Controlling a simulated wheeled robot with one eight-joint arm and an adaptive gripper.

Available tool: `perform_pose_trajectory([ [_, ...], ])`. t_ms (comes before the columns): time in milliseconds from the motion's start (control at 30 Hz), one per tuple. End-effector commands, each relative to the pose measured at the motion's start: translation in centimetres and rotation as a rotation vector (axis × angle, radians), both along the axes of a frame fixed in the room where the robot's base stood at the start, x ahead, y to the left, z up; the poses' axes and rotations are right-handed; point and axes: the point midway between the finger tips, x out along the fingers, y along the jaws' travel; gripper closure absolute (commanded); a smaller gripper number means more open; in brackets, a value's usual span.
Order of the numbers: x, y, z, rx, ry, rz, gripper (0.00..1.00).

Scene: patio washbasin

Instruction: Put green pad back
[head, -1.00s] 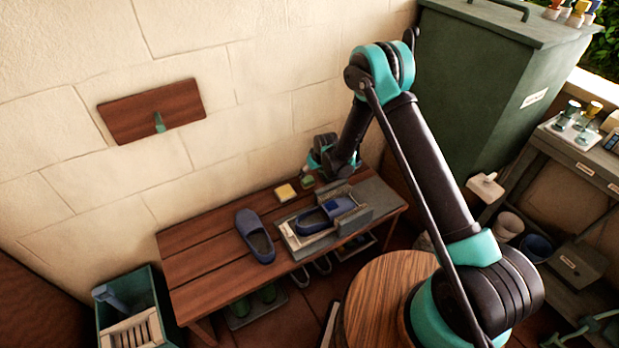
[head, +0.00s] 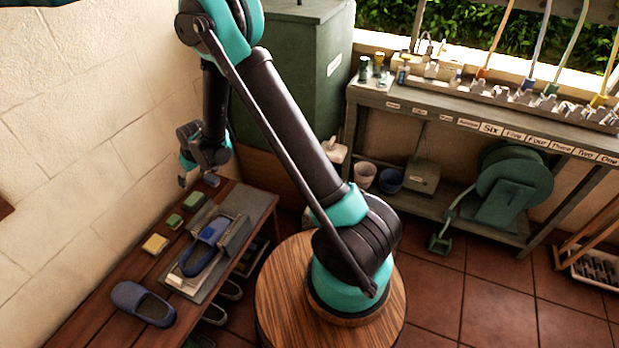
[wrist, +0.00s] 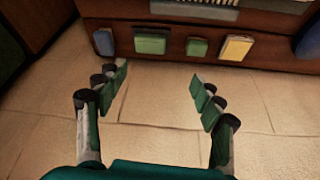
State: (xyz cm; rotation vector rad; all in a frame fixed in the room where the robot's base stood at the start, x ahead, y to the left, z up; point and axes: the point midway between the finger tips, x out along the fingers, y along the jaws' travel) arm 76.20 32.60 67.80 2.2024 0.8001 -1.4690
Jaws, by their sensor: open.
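Two green pads lie in a row along the wall side of the wooden bench. In the head view, one green pad (head: 193,201) is nearer the far end and a smaller green pad (head: 174,221) lies beside the yellow pad (head: 155,243). The wrist view shows the larger green pad (wrist: 151,40) and the smaller one (wrist: 197,47). My gripper (wrist: 160,74) is open and empty, its fingers spread apart over the pale wall in the picture, clear of all pads. In the head view my gripper (head: 194,178) hangs near the bench's far end, its fingertips hard to make out.
A blue-grey pad (wrist: 104,41) lies at the row's end. A green cabinet (head: 300,80) stands behind.

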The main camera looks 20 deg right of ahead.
Motion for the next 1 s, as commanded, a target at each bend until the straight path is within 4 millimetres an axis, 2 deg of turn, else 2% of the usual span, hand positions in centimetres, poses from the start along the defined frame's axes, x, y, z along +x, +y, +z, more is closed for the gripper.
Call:
perform_pose_trajectory([
  [33, -0.1, -2.3, 1.9, 0.000, 0.001, -0.032, 0.32],
  [200, -1.5, -9.2, 7.0, -0.003, 0.005, -0.135, 0.32],
  [367, -4.1, -15.4, 10.9, -0.005, 0.008, -0.229, 0.32],
  [500, -7.2, -20.5, 13.5, -0.006, 0.011, -0.311, 0.32],
  [733, -13.6, -27.8, 16.1, -0.007, 0.016, -0.449, 0.32],
  [900, -19.1, -32.1, 16.5, -0.008, 0.020, -0.549, 0.32],
  [1000, -22.1, -34.1, 16.3, -0.009, 0.022, -0.604, 0.32],
])
